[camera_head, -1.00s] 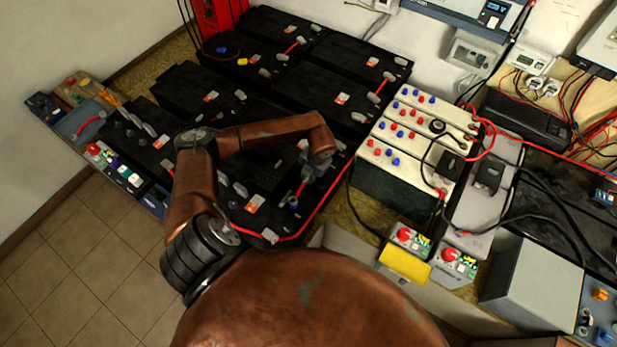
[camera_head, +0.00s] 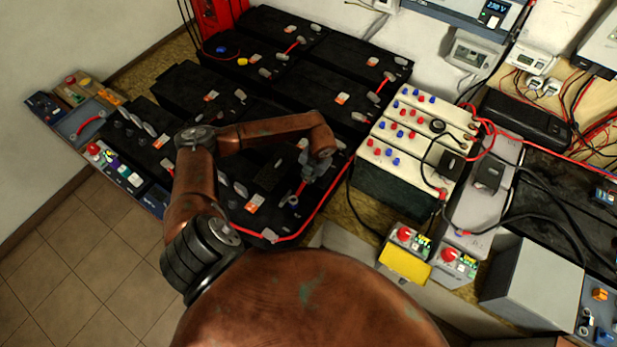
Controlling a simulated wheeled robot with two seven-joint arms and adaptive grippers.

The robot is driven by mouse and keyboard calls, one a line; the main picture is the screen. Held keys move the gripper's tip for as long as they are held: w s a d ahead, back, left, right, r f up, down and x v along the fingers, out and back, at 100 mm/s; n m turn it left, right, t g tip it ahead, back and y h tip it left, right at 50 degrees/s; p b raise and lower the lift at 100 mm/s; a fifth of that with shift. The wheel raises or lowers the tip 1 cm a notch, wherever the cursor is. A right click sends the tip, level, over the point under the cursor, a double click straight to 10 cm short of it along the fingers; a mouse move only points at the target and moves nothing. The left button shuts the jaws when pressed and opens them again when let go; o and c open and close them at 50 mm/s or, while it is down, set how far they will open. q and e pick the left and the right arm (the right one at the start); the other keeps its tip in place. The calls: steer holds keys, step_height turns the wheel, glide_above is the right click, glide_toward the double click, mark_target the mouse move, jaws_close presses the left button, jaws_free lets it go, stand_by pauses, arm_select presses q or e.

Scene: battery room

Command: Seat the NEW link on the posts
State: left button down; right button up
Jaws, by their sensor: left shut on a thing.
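My left gripper (camera_head: 309,176) is over the near right black battery, its wrist bent down from the brown arm. It is shut on a short red link (camera_head: 300,188), mostly hidden by the fingers. The link's lower end is close to a grey post (camera_head: 293,201); I cannot tell whether it touches or sits on the post. Another grey post lies further left on the battery row (camera_head: 240,189). A second red link (camera_head: 88,126) lies in the grey tray (camera_head: 72,122) at the far left. My right gripper is not in view.
Red links (camera_head: 295,45) join posts on the back batteries. A red cable (camera_head: 318,213) runs along the near battery edge. A white terminal box (camera_head: 408,150) with red and blue knobs stands to the right. Control boxes with red buttons (camera_head: 404,234) are at the front right.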

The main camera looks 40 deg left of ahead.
arm_select(q)
steer(key=shift+f+b, duration=0.3)
steer(key=shift+f, duration=0.05)
stand_by(0.3)
steer(key=shift+f+b, duration=0.35)
steer(key=shift+f, duration=0.25)
stand_by(0.7)
steer(key=shift+f, duration=0.25)
stand_by(0.5)
steer(key=c, duration=1.9)
jaws_free()
steer(key=o, duration=0.4)
steer(key=shift+r, duration=0.15)
